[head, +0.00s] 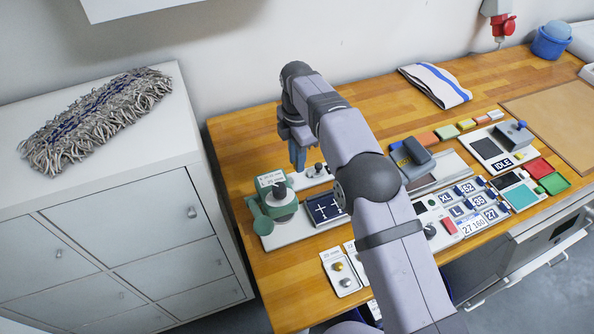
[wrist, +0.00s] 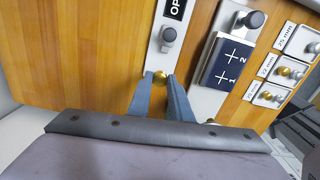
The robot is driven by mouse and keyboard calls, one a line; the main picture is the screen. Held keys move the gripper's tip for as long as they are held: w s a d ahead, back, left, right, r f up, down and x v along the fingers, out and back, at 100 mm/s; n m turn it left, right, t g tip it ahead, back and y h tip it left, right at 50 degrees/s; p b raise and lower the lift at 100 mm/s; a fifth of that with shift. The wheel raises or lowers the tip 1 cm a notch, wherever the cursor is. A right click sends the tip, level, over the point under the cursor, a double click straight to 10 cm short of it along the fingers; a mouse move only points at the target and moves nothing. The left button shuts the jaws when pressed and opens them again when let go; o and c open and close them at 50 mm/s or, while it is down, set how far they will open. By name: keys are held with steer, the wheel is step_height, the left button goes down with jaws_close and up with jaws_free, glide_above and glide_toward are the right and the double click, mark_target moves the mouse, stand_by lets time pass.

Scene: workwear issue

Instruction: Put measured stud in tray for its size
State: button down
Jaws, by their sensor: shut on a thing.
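My gripper (wrist: 160,82) is shut on a brass-coloured stud (wrist: 161,76), which shows between its fingertips in the wrist view. In the head view my gripper (head: 298,168) points down over the left part of the bench; the stud cannot be made out there. Small white trays labelled 20 mm (wrist: 255,91), 22 mm (wrist: 268,70) and 25 mm (wrist: 299,38) stand to the right in the wrist view. The 20 mm and 22 mm trays each hold a gold and a silver stud. My arm partly hides the trays in the head view.
A green press-like device (head: 272,205) with a small display, its text hard to read, stands left of a dark pad (head: 325,208) with crosses. A white plate with a grey knob (wrist: 167,36) is just beyond my fingertips. Label panels and coloured blocks fill the right.

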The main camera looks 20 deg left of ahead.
steer(key=shift+r, duration=2.05)
steer(key=shift+w+d+r, duration=0.1)
steer(key=shift+w+d, duration=0.1)
steer(key=w+d+r+m+p, duration=0.1)
steer(key=d+m, duration=0.4)
steer(key=d, duration=0.5)
steer(key=w+d+r+m+p, duration=0.1)
steer(key=w+d+r+m, duration=0.3)
steer(key=d, duration=0.6)
steer(key=w+d+r+m+p, duration=0.1)
steer(key=w+d+r+m, duration=0.2)
steer(key=d, duration=0.7)
steer(key=shift+w+m+p, duration=0.35)
steer(key=shift+w+m, duration=0.8)
steer(key=shift+m, duration=0.45)
steer(key=d, duration=0.1)
steer(key=d+m, duration=0.1)
steer(key=s+d+m, duration=0.1)
steer(key=shift+d+f, duration=0.2)
steer(key=shift+f, duration=0.15)
steer(key=s+d+f+m+b, duration=0.2)
steer(key=s+d+f+m, duration=0.3)
steer(key=s, duration=0.1)
steer(key=s+d+f+m+b, duration=0.1)
steer(key=s+d+f+m, duration=0.4)
steer(key=s+d+f, duration=0.1)
steer(key=shift+b, duration=0.35)
steer(key=shift+s+d+f+m, duration=0.3)
steer(key=shift+s+f+m, duration=0.1)
steer(key=shift+s+m, duration=0.1)
